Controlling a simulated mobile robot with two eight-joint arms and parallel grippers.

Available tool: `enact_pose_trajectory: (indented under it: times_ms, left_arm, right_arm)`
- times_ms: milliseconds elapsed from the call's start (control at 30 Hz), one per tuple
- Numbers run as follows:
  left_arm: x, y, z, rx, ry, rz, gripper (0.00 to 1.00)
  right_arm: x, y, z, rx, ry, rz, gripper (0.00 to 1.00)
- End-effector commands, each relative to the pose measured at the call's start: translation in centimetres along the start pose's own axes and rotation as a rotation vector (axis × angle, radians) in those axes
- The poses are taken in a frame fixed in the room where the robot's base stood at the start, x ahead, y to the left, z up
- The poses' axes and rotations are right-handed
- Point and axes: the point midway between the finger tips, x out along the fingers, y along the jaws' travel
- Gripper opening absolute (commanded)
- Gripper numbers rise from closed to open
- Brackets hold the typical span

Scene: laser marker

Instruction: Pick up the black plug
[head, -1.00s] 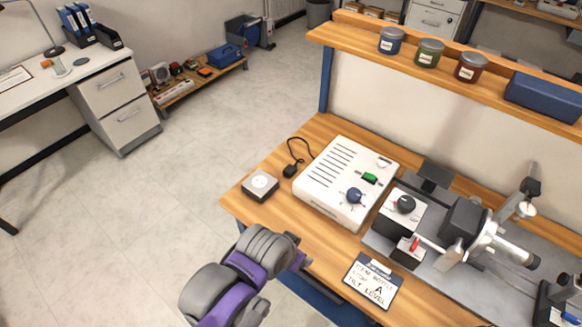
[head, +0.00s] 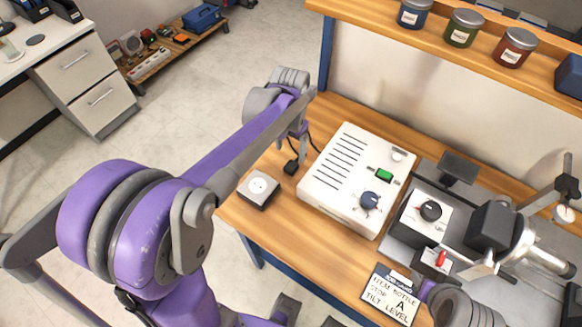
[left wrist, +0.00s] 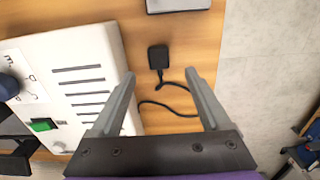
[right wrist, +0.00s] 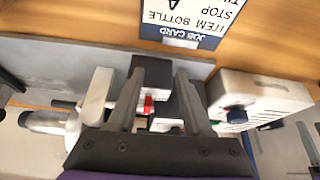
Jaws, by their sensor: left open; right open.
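The black plug (head: 291,168) lies on the wooden bench, left of the white control box (head: 345,185), its black cord running back. In the left wrist view the plug (left wrist: 158,57) sits just beyond my open left gripper (left wrist: 160,73), nearly centred between the fingertips. The gripper is empty, and its fingers straddle part of the cord (left wrist: 165,106) in that picture. In the head view the left arm reaches above the bench's back left, close behind the plug. My right gripper (right wrist: 160,72) is open and empty above the marker machine (right wrist: 150,105).
A grey socket box with a white top (head: 258,188) sits near the plug at the bench's left edge. The job card (head: 391,294) lies at the front. A shelf with jars (head: 464,28) runs above the bench's back. Bare wood shows around the plug.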

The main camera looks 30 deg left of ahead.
Motion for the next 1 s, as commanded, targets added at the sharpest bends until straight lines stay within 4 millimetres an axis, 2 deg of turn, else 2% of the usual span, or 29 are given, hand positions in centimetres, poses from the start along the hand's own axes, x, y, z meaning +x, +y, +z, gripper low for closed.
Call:
enact_pose_trajectory:
  times_ms: [100, 267, 533, 833, 867, 1000]
  left_arm:
    - [1.5, 0.0, 0.0, 0.000, 0.000, 0.000, 0.80]
    - [2.6, 0.1, -0.1, 0.000, 0.001, 0.000, 0.80]
    - [6.4, 0.2, -0.2, 0.000, 0.001, 0.000, 0.80]
    - [7.1, 0.2, -0.1, 0.000, 0.001, 0.000, 0.80]
    - [7.1, 0.2, -0.1, 0.000, 0.001, 0.000, 0.78]
    - [7.1, 0.2, -0.1, 0.000, 0.001, 0.000, 0.53]
  right_arm:
    - [0.1, 0.0, 0.1, 0.000, -0.001, 0.000, 0.50]
    - [0.2, 0.0, 0.1, 0.000, -0.001, 0.000, 0.50]
    - [0.3, 0.0, 0.2, 0.000, -0.002, 0.000, 0.50]
    - [0.3, 0.0, 0.3, 0.000, -0.002, 0.000, 0.50]
    - [0.3, 0.0, 0.3, 0.000, -0.002, 0.000, 0.50]
    - [0.3, 0.0, 0.3, 0.000, -0.002, 0.000, 0.50]
